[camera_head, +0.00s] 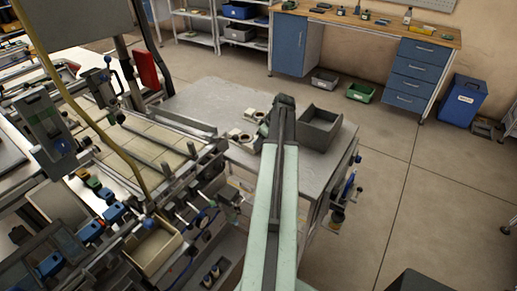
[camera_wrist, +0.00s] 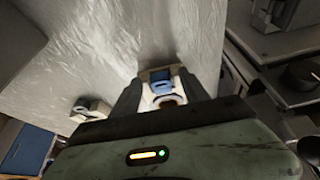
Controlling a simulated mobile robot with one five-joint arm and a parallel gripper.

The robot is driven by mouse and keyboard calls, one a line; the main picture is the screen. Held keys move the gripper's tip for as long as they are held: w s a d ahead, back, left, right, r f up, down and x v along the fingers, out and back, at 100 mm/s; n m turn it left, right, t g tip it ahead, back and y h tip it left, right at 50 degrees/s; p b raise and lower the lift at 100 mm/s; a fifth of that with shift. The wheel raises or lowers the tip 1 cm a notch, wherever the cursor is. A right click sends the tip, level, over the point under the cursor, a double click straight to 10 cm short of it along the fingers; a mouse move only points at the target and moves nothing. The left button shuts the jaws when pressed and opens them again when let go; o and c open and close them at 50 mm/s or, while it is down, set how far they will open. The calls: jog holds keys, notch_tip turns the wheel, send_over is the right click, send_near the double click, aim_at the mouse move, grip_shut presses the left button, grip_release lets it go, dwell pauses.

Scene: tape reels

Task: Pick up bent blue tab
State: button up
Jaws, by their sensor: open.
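In the wrist view, a small blue piece (camera_wrist: 160,86), which looks like the bent blue tab, lies between my fingers. It sits at a cream holder with a round ring (camera_wrist: 168,100) on the grey table (camera_wrist: 150,30). My gripper (camera_wrist: 160,80) is open, with one finger on each side of the blue piece and the holder. I cannot tell whether the fingers touch them. In the head view, my gripper (camera_head: 283,103) is over the grey table (camera_head: 205,95), and the blue piece cannot be made out there.
Cream parts (camera_head: 240,136) lie left of my gripper in the head view. A grey open bin (camera_head: 319,128) stands on the table to its right. Machinery with a tiled bed (camera_head: 150,140) borders the table at left. Open floor (camera_head: 400,160) lies at right.

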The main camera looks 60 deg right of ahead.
jog(key=shift+r, duration=0.1)
grip_shut()
jog(key=shift+r+p, duration=0.25)
jog(key=shift+p, duration=0.05)
notch_tip(320, 180, up, 4)
jog(key=p, duration=0.4)
jog(key=shift+s, duration=0.1)
jog(key=s+a, duration=0.3)
jog(key=s, duration=0.4)
jog(key=s+a, duration=0.3)
jog(key=s, duration=0.4)
jog(key=shift+s+r, duration=0.25)
jog(key=shift+s, duration=0.15)
